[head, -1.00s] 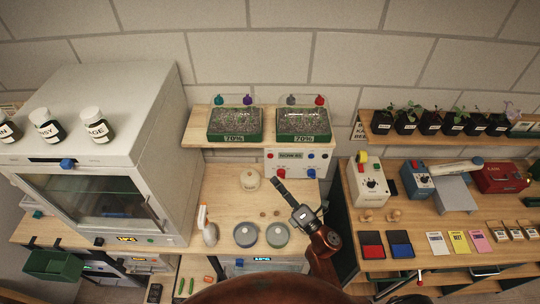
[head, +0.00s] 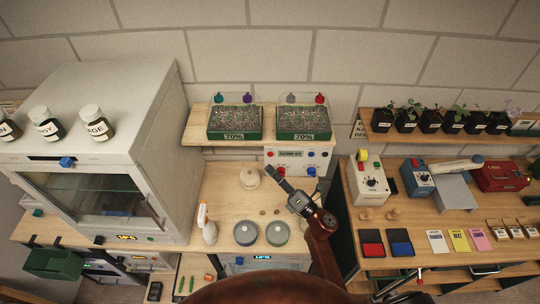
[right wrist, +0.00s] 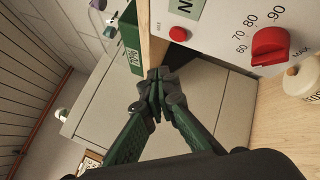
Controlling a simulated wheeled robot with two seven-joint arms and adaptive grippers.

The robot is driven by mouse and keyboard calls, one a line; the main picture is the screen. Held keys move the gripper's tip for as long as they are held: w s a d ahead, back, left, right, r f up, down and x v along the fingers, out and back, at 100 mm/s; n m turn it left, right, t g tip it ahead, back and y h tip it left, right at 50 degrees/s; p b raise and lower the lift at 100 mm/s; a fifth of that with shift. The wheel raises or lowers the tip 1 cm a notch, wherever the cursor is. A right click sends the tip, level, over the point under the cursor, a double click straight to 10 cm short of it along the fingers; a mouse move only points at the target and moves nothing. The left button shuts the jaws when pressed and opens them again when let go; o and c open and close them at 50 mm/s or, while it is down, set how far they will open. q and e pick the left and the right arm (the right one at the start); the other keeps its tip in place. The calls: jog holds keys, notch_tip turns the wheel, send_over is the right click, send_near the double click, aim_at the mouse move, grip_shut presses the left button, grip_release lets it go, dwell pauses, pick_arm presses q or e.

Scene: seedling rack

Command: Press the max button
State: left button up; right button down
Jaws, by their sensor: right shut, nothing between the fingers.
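A white control panel (head: 290,154) hangs below the shelf at the back of the middle bench, with several red and blue buttons and knobs. The right wrist view shows it tilted: a small red button (right wrist: 178,34) with a label too small to read surely, and a red dial (right wrist: 270,44) with a number scale and "MAX" printed near its end. My right gripper (head: 269,171) is shut and empty in front of the panel's lower left. In the right wrist view its fingertips (right wrist: 156,76) are beside the panel, apart from the red button. My left gripper is out of view.
The shelf above holds two green seedling trays (head: 234,136). A spray bottle (head: 207,226) and two round dishes (head: 277,233) are in front. A large white cabinet (head: 105,150) stands left.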

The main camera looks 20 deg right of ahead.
jog(key=shift+w+d+b, duration=0.25)
jog(key=shift+w, duration=0.6)
jog(key=shift+w+d+b, duration=0.2)
jog(key=shift+w+d, duration=0.05)
jog(key=shift+w, duration=0.6)
jog(key=shift+w, duration=0.1)
jog(key=shift+w+d, duration=0.1)
jog(key=shift+w, duration=0.2)
jog(key=shift+w+d+b, duration=0.1)
jog(key=shift+w+b, duration=0.25)
jog(key=shift+b, duration=0.05)
dwell(0.7)
jog(key=shift+s, duration=0.15)
jog(key=shift+s+a, duration=0.2)
jog(key=shift+s, duration=0.45)
jog(key=shift+s+a+p, duration=0.1)
jog(key=shift+s+a, duration=0.15)
jog(key=shift+s, duration=0.55)
jog(key=shift+s+a+p, duration=0.1)
jog(key=shift+s+a, duration=0.1)
jog(key=shift+s, duration=0.6)
jog(key=shift+s+a+p, duration=0.1)
jog(key=shift+s+a, duration=0.15)
jog(key=shift+s, duration=0.55)
